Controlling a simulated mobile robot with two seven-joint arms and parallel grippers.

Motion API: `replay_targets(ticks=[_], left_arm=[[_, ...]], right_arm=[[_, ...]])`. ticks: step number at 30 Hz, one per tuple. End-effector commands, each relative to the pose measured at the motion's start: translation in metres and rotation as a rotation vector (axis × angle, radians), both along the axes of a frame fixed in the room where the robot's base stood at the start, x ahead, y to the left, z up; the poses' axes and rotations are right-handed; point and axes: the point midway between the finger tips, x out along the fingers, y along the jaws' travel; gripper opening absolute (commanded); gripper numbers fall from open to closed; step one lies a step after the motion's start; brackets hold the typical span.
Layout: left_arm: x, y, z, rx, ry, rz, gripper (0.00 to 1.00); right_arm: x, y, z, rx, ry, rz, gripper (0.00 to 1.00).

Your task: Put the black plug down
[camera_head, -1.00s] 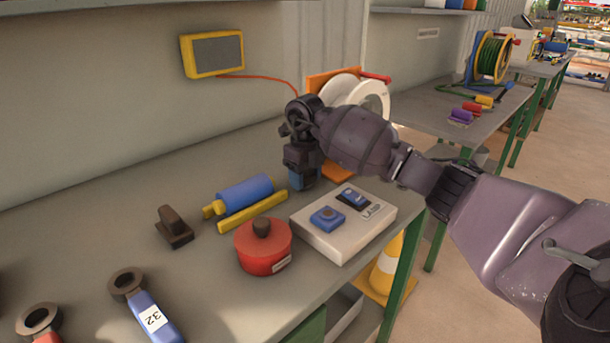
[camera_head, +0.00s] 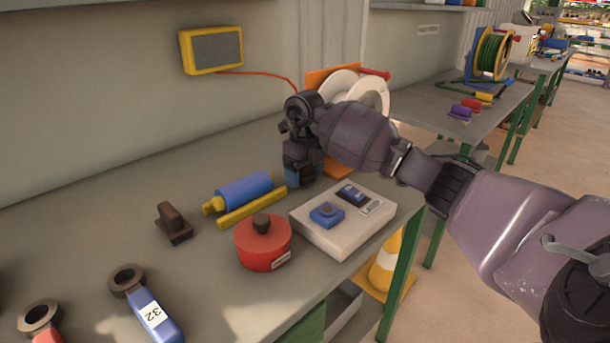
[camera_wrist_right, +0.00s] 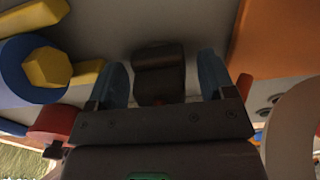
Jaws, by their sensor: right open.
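My right gripper (camera_head: 302,178) is low over the bench, behind the grey switch box, with its fingers partly hidden in the head view. In the right wrist view, its two blue fingers (camera_wrist_right: 165,82) are open, one on each side of the black plug (camera_wrist_right: 158,72). The plug is a dark block against the grey bench surface, with gaps showing between it and both fingers. In the head view I cannot make the plug out behind the gripper. My left gripper is not in view.
The switch box (camera_head: 338,237), a red lidded pot (camera_head: 262,248), a blue roller (camera_head: 243,191) with yellow parts and a dark brown block (camera_head: 174,225) stand near the gripper. A white reel (camera_head: 375,95) is behind it. The bench (camera_head: 90,220) is clear at back left.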

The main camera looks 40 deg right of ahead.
Motion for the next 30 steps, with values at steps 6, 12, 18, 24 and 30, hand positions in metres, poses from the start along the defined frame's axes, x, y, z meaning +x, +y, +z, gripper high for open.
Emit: replay_targets(ticks=[6,12,18,24,30], left_arm=[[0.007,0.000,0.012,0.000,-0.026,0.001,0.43],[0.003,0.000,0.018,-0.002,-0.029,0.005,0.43],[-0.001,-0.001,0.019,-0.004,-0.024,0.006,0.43],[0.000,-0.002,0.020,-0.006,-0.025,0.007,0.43],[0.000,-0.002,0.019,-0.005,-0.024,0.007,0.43]], right_arm=[[0.001,0.000,0.045,-0.001,-0.011,0.000,0.76],[0.000,0.000,0.084,-0.001,-0.010,0.000,0.76],[0.000,0.000,0.112,0.000,-0.006,-0.001,0.76],[0.000,0.000,0.123,0.000,-0.003,-0.001,0.76],[0.000,0.000,0.124,0.000,-0.001,0.000,0.76]])
